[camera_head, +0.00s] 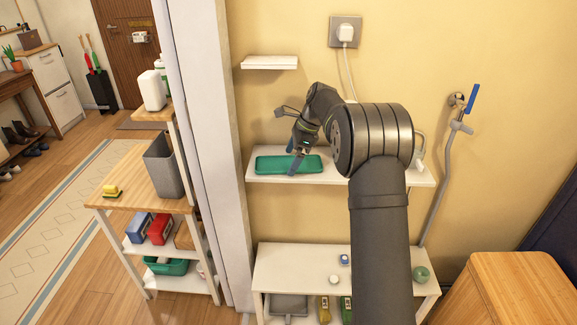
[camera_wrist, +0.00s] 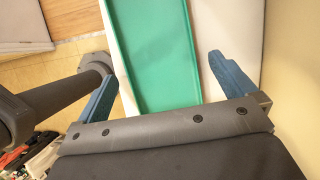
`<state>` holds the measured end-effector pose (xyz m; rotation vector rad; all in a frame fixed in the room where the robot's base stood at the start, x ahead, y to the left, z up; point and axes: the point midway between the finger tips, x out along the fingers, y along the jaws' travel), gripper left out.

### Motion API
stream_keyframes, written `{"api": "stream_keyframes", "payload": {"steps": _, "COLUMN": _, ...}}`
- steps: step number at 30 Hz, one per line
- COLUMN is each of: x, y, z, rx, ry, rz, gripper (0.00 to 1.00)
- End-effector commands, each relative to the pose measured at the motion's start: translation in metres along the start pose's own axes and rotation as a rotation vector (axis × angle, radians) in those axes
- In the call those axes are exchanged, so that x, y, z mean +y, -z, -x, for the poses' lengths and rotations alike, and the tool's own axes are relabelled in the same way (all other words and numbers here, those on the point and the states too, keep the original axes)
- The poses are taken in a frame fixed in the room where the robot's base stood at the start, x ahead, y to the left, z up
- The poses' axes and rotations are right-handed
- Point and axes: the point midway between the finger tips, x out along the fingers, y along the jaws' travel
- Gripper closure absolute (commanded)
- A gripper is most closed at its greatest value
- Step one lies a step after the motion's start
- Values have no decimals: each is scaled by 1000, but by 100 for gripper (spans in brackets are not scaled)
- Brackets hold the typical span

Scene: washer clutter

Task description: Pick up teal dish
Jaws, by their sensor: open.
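The teal dish (camera_head: 272,165) is a shallow rectangular tray lying flat on the white wall shelf (camera_head: 375,178), toward its left end. My gripper (camera_head: 296,165) is over the dish in the head view, with its fingers pointing down. In the wrist view the dish (camera_wrist: 155,45) lies between and beyond the two blue fingers of my gripper (camera_wrist: 168,85). The fingers are spread wide and hold nothing. The head view does not clearly show whether a fingertip touches the dish. Part of the dish's near end is hidden behind my gripper's body in the wrist view.
A small empty shelf (camera_head: 270,62) is above, and a wall plug with a cable (camera_head: 345,35) is at upper right. A lower white bench (camera_head: 300,262) carries small jars. A wooden cart (camera_head: 140,178) stands left, beyond a white post (camera_head: 215,150). A hose (camera_head: 440,185) hangs right.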

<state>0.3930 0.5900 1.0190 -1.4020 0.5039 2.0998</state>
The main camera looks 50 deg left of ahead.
Motion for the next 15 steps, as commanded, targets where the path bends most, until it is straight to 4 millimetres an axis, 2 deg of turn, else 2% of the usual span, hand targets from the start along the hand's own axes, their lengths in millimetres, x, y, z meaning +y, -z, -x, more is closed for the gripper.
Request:
{"api": "stream_keyframes", "payload": {"steps": 9, "x": 0, "y": 0, "z": -6, "rx": 0, "ry": 1, "rz": 1, "gripper": 0}}
{"api": "stream_keyframes", "payload": {"steps": 15, "x": 0, "y": 0, "z": -6, "rx": 0, "ry": 1, "rz": 1, "gripper": 39}}
